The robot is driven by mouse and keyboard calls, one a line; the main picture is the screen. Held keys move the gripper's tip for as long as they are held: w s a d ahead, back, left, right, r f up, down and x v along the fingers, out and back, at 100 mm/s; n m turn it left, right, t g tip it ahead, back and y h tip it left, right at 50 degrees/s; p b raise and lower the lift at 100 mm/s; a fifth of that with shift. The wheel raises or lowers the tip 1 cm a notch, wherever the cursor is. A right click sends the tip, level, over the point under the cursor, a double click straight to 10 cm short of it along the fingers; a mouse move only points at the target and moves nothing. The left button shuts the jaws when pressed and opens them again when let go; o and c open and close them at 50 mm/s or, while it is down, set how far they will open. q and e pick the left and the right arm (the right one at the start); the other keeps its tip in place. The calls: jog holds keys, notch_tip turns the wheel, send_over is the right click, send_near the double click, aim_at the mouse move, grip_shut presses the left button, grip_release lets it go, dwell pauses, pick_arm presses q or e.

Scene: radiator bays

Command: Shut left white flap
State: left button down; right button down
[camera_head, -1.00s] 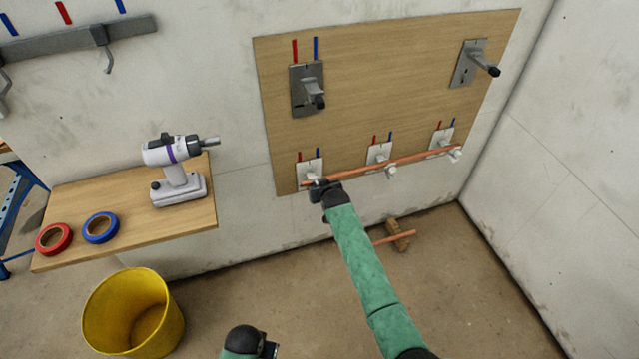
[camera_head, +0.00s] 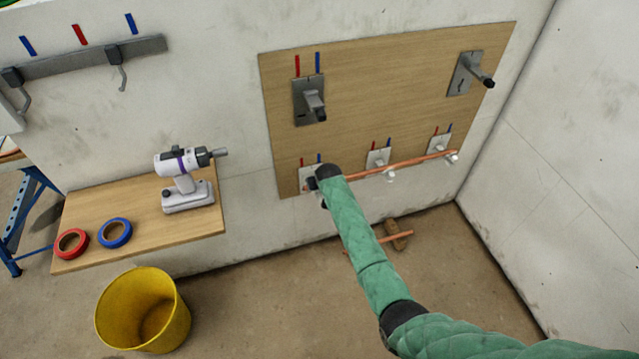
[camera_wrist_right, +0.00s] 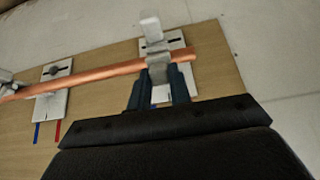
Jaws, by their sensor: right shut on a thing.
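The left white holder (camera_wrist_right: 179,42) is on the wooden board, with the copper pipe (camera_head: 405,163) lying across it and the other two white holders. In the right wrist view the copper pipe (camera_wrist_right: 75,82) runs past the holder. My right gripper (camera_head: 312,184) reaches the left holder and covers most of it in the head view. In the wrist view its fingers (camera_wrist_right: 158,82) are shut on the left white flap (camera_wrist_right: 158,70), a shaded block at the pipe. Whether the flap is fully down cannot be told. My left gripper is out of view.
A middle white holder (camera_head: 379,158) and a right one (camera_head: 440,143) sit along the pipe. Grey metal brackets (camera_head: 303,101) stick out above. A shelf (camera_head: 95,205) holds a drill (camera_head: 185,180) and two tape rolls. A yellow bucket (camera_head: 142,310) stands on the floor.

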jog(key=shift+w+a+r+g+p, duration=0.15)
jog(key=shift+w+r+g+p, duration=0.25)
jog(key=shift+g, duration=0.3)
jog(key=shift+w+g+h, duration=0.25)
jog(key=shift+g+h, duration=0.15)
jog(key=shift+w+a+f+g, duration=0.2)
jog(key=shift+w+g, duration=0.1)
jog(key=shift+g, duration=0.5)
jog(key=shift+w+f+g+h+b, duration=0.1)
jog(key=shift+w+g+h+b, duration=0.2)
jog(key=shift+g+h+b, duration=0.3)
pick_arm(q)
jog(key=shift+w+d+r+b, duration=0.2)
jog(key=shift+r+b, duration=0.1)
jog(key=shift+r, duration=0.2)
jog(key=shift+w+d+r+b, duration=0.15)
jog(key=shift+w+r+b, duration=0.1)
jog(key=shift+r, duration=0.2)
pick_arm(e)
jog(key=shift+w+a+g, duration=0.15)
jog(key=shift+w+g, duration=0.1)
jog(key=shift+g, duration=0.65)
jog(key=c, duration=1.3)
grip_release()
jog(key=shift+f, duration=0.1)
